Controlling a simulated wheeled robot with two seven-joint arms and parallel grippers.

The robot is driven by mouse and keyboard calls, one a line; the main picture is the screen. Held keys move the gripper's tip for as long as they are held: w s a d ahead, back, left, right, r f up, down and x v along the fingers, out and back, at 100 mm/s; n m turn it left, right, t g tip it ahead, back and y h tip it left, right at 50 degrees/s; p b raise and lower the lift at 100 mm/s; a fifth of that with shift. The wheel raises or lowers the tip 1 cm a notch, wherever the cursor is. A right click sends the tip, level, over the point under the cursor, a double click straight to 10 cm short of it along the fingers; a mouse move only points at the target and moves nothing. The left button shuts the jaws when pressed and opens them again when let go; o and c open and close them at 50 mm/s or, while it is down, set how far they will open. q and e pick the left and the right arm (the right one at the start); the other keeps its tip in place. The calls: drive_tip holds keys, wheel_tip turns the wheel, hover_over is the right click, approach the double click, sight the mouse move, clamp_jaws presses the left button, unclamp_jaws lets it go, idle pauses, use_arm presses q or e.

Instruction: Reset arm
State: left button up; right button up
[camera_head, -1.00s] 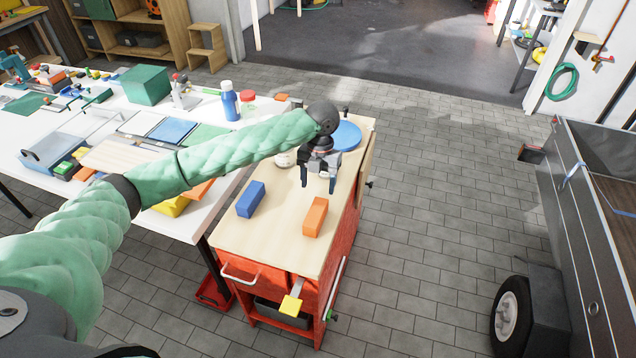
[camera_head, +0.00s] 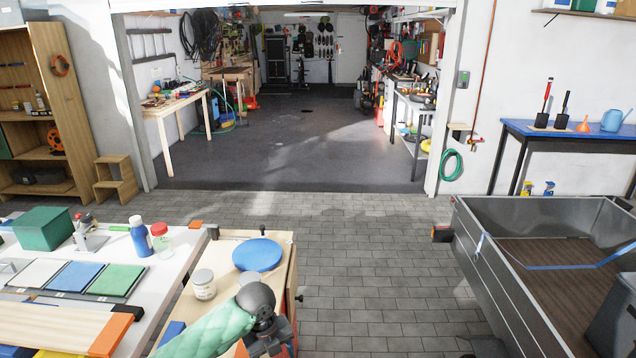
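My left arm (camera_head: 215,332) comes in at the bottom, a green padded sleeve ending in a dark round wrist joint. My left gripper (camera_head: 270,340) hangs below that joint over the wooden cart top (camera_head: 220,265). The bottom picture edge cuts it off, so its fingertips are hidden. A blue block (camera_head: 172,332) shows partly to the left of the sleeve. A sliver of the orange block (camera_head: 238,350) shows by the gripper. My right gripper is not in view.
A white jar (camera_head: 204,285) and a round blue disc (camera_head: 258,255) stand on the cart near the arm. The white table (camera_head: 165,275) at left holds a blue bottle (camera_head: 140,237) and a red-lidded jar (camera_head: 162,240). A grey trailer (camera_head: 490,250) stands at right; paved floor lies between.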

use_arm(q)
drive_tip(key=s+d+f+n+t+h, duration=0.2)
drive_tip(key=s+f+n, duration=0.2)
drive_tip(key=s+n, duration=0.85)
drive_tip(key=s+a+f+n+t+y, duration=0.2)
drive_tip(key=s+a+n+y, duration=0.1)
drive_tip(key=s+a+n, duration=1.15)
drive_tip(key=s+d+f, duration=0.1)
drive_tip(key=s+f, duration=0.1)
drive_tip(key=f, duration=1)
drive_tip(key=s+d+f+g, duration=0.1)
drive_tip(key=d+f, duration=0.1)
drive_tip(key=f, duration=1.1)
drive_tip(key=s+d+f+n+g, duration=0.1)
drive_tip(key=s+d+f, duration=0.1)
drive_tip(key=f, duration=1.1)
drive_tip(key=shift+s+d+f, duration=0.15)
drive_tip(key=shift+s+f, duration=0.1)
drive_tip(key=shift+s, duration=0.1)
drive_tip(key=shift+s+f, duration=0.1)
drive_tip(key=shift+f, duration=0.05)
drive_tip(key=shift+c, duration=0.3)
